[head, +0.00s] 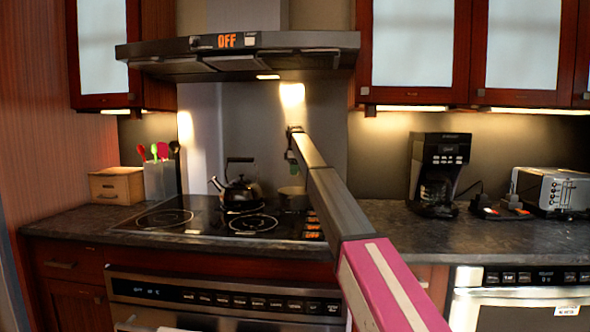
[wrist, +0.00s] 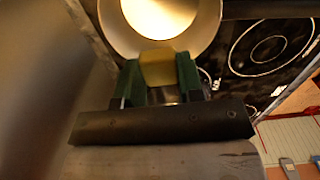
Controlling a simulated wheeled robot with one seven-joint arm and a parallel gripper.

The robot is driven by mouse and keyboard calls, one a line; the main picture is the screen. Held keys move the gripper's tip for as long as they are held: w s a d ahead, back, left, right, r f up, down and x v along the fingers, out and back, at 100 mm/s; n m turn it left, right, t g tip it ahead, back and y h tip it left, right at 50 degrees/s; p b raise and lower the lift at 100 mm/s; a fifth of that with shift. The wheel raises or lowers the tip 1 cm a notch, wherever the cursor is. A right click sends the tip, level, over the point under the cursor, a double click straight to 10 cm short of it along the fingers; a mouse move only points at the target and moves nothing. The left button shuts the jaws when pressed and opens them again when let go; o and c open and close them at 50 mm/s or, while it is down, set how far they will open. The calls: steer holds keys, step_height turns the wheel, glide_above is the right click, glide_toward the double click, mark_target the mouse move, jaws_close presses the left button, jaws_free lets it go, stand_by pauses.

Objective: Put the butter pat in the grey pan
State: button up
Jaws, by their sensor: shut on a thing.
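My gripper (wrist: 158,75) is shut on the butter pat (wrist: 158,68), a yellowish block between its green fingers in the wrist view. The grey pan (wrist: 124,38) shows just beyond the fingertips, with a bright round inside; the butter pat overlaps its near rim in the picture. I cannot tell how high the pat is above it. In the head view the pan (head: 293,192) stands on the right rear of the stovetop, partly hidden by my arm. My gripper (head: 291,165) is small there, above the pan.
A dark kettle (head: 240,190) stands on the stovetop (head: 165,222) left of the pan. A utensil holder (head: 160,181) and a wooden box (head: 116,185) are at the left. A coffee maker (head: 437,172) and a toaster (head: 550,190) stand on the right counter. A range hood (head: 240,52) hangs above.

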mark_target(295, 189)
steer(key=shift+f, duration=4.65)
steer(key=o, duration=1)
step_height(295, 189, up, 7)
steer(key=shift+s, duration=0.15)
